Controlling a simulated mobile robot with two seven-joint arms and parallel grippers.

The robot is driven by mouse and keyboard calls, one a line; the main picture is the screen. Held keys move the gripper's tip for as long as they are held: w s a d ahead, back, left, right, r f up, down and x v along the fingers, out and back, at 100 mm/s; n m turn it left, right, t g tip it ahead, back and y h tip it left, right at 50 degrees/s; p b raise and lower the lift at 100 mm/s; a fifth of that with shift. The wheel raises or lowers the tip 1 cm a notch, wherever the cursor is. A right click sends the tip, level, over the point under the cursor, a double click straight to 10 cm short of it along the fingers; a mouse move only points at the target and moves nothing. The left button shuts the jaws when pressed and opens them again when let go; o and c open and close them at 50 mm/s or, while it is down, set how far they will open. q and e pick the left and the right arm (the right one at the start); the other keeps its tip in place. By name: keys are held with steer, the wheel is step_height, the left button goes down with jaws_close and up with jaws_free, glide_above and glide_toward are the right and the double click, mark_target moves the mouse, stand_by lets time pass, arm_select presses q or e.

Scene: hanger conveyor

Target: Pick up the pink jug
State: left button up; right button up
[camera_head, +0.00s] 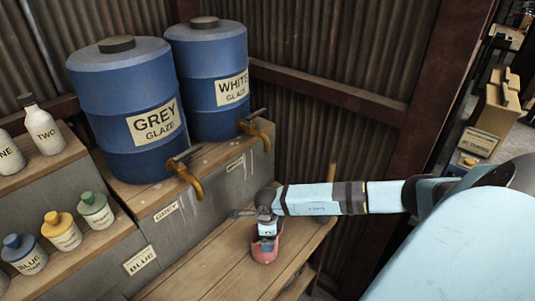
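The pink jug (265,255) stands on the wooden table near the bottom middle of the view. My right arm reaches in from the right, and its gripper (267,233) is directly over the jug, pointing down at its top. The gripper hides the jug's upper part and opening. I cannot tell whether the fingers are closed on the jug or only around or inside its rim. The jug looks upright and appears to rest on the table. My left gripper is not in view.
Blue drums labelled grey glaze (150,127) and white glaze (232,88) stand on a raised shelf behind, with taps (187,178) jutting forward. Glaze bottles (97,210) line the steps at left. The wooden table (215,265) is clear left of the jug. A corrugated wall (310,120) closes the back.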

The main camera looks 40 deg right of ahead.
steer(key=shift+r, duration=0.15)
step_height(320, 180, up, 20)
steer(key=b, duration=0.2)
steer(key=shift+a, duration=0.1)
steer(key=a+r+n+p, duration=0.3)
steer(key=a+n, duration=0.5)
steer(key=n, duration=0.5)
steer(key=a+r+n+p, duration=0.2)
steer(key=a+r+n, duration=0.2)
steer(key=a+n, duration=0.5)
steer(key=n, duration=0.4)
steer(key=shift+r+p, duration=0.3)
steer(key=shift+p, duration=0.1)
steer(key=shift+s+a+f, duration=0.1)
steer(key=shift+s, duration=0.05)
